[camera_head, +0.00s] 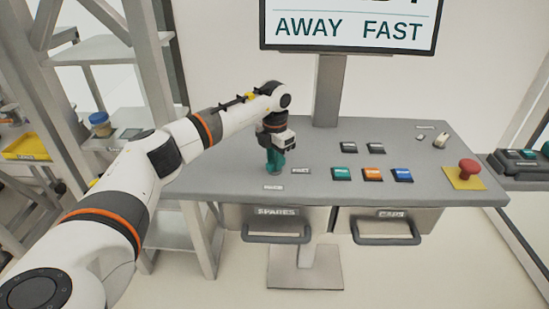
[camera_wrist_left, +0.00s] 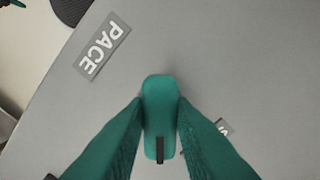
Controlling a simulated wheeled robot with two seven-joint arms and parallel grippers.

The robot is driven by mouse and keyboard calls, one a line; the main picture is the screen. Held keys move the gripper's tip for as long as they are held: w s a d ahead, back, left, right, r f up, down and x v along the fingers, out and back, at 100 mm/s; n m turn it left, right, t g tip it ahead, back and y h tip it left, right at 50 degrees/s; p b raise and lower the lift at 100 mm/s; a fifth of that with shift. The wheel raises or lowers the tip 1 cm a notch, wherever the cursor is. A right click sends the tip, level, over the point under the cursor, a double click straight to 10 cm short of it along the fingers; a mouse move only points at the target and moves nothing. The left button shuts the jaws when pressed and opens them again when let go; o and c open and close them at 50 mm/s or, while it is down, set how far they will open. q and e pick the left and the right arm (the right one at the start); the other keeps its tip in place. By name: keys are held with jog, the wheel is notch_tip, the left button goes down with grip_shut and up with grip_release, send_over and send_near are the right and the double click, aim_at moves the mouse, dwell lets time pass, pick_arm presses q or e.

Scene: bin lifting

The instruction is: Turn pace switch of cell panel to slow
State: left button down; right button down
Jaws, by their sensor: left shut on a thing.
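The cell panel (camera_head: 420,150) is a grey sloped desk top. The pace switch (camera_wrist_left: 160,92) is a teal, elongated knob with a black mark near its lower end in the left wrist view. A PACE label (camera_wrist_left: 103,46) lies up and left of it. My left gripper (camera_wrist_left: 160,108) has its two teal fingers against the knob's sides, shut on it. In the head view, my left gripper (camera_head: 275,160) points down at the panel's left part and hides most of the switch. The screen (camera_head: 350,27) reads AWAY and FAST. My right gripper is not in view.
Several coloured buttons (camera_head: 373,174) sit right of my left gripper. A red mushroom button (camera_head: 468,169) stands on a yellow plate at the panel's right. Drawers (camera_head: 278,222) with handles hang below the front edge. Metal shelves (camera_head: 112,50) stand at the left.

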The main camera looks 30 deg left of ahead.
pick_arm(q)
jog(key=n, duration=0.4)
jog(key=shift+r+n, duration=0.15)
jog(key=shift+n, duration=0.25)
jog(key=n+p, duration=0.1)
jog(key=n, duration=0.3)
jog(key=shift+w+n, duration=0.1)
jog(key=shift+n, duration=0.2)
jog(key=c, duration=1.2)
grip_release()
jog(key=shift+c, duration=0.2)
notch_tip(320, 180, up, 12)
jog(key=b, duration=0.3)
